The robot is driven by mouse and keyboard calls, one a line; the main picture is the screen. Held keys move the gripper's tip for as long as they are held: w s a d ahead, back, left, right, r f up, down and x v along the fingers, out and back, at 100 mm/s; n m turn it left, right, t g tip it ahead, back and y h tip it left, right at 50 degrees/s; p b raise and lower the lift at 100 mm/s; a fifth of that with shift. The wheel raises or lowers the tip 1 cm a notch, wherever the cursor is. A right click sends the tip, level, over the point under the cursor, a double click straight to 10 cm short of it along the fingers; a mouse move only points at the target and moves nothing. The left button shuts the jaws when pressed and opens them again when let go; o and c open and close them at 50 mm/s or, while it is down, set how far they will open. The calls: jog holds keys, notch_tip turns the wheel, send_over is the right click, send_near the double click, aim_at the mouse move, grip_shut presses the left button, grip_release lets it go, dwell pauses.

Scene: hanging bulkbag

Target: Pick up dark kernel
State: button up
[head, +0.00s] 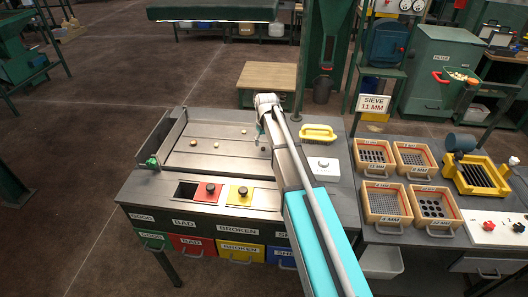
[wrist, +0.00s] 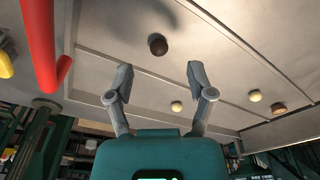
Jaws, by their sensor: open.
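The dark kernel (wrist: 158,45) is a round, very dark brown piece lying on the pale metal sorting surface in the wrist view. It sits between the lines of my two fingers, a little beyond their tips. My gripper (wrist: 160,72) is open and empty, its fingers apart on either side with bare surface between them. In the head view my gripper (head: 262,130) is low over the right part of the sorting table (head: 215,165). I cannot clearly make out the dark kernel in the head view.
Two pale kernels (wrist: 176,106) (wrist: 255,95) and a brown kernel (wrist: 279,108) lie on the same surface. A yellow brush (head: 318,132) lies to the right.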

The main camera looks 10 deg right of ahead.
aim_at(263, 148)
jog(key=shift+w+f+b, duration=0.2)
jog(key=shift+f+b, duration=1.4)
jog(key=shift+f, duration=0.3)
jog(key=c, duration=0.8)
